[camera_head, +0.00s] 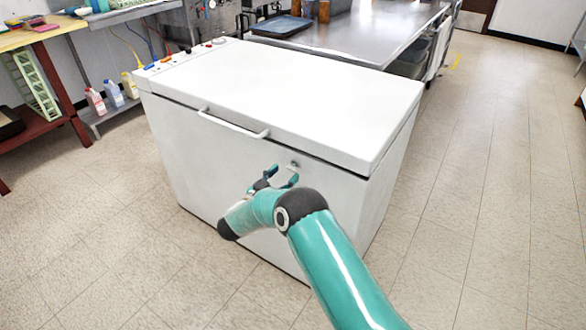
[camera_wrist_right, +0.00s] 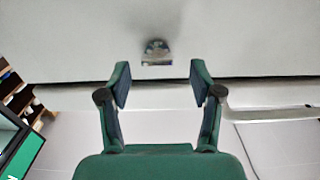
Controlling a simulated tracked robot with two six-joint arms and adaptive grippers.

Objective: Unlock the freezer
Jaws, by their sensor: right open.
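The white chest freezer (camera_head: 270,85) stands with its lid shut, a bar handle (camera_head: 233,123) along its front edge. A small metal lock (camera_head: 294,164) sits on the front face, below the lid seam. My right gripper (camera_head: 276,177) is open just in front of this face, close to the lock. In the right wrist view, the lock (camera_wrist_right: 157,52) lies ahead of the gap between the open fingers of my right gripper (camera_wrist_right: 159,74). The fingers look empty and apart from the lock. The handle (camera_wrist_right: 268,113) shows at the right there. My left gripper is out of view.
A steel table (camera_head: 350,38) with a blue tray (camera_head: 282,26) stands behind the freezer. A red-framed bench (camera_head: 60,75) and a low shelf with bottles (camera_head: 114,93) are at the left. The tiled floor (camera_head: 480,180) at the right is clear.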

